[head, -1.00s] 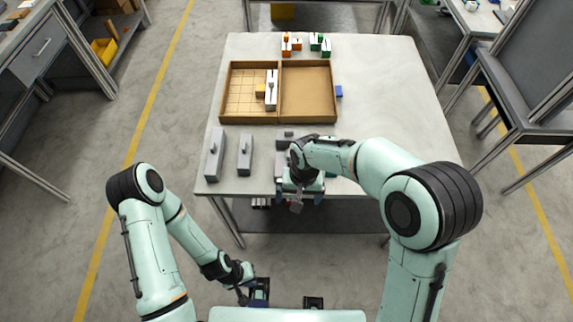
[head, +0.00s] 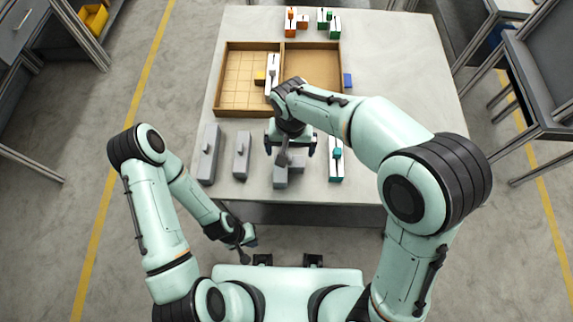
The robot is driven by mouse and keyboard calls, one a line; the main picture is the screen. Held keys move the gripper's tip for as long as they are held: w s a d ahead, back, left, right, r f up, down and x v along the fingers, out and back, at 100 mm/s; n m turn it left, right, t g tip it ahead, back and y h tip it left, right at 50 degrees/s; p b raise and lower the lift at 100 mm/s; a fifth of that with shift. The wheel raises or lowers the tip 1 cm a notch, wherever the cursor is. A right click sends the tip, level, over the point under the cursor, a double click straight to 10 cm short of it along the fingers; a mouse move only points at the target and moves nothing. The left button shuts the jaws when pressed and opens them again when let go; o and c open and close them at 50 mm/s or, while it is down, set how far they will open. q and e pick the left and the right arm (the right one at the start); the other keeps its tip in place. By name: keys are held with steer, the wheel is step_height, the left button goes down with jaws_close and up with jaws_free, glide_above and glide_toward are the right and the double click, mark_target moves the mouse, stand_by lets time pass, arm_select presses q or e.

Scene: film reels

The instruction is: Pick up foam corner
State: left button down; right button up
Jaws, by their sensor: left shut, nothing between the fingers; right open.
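A grey block-like piece (head: 280,176) lies near the table's front edge, partly hidden under my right gripper (head: 290,148). It may be the foam corner, but its full shape is covered. My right gripper is open above the front of the table, its fingers apart on either side of grey material. I cannot tell whether it touches anything. My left gripper (head: 246,240) is shut and empty, low in front of the table and away from the pieces.
Two grey blocks with knobs (head: 208,155) (head: 241,158) stand to the left. The table's right side is clear.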

mark_target(290, 159)
step_height(290, 159, down, 3)
steer(key=shift+w+f, duration=0.1)
steer(key=shift+f, duration=0.05)
steer(key=f, duration=0.4)
steer(key=shift+s, duration=0.2)
steer(key=shift+f, duration=0.6)
steer(key=c, duration=0.7)
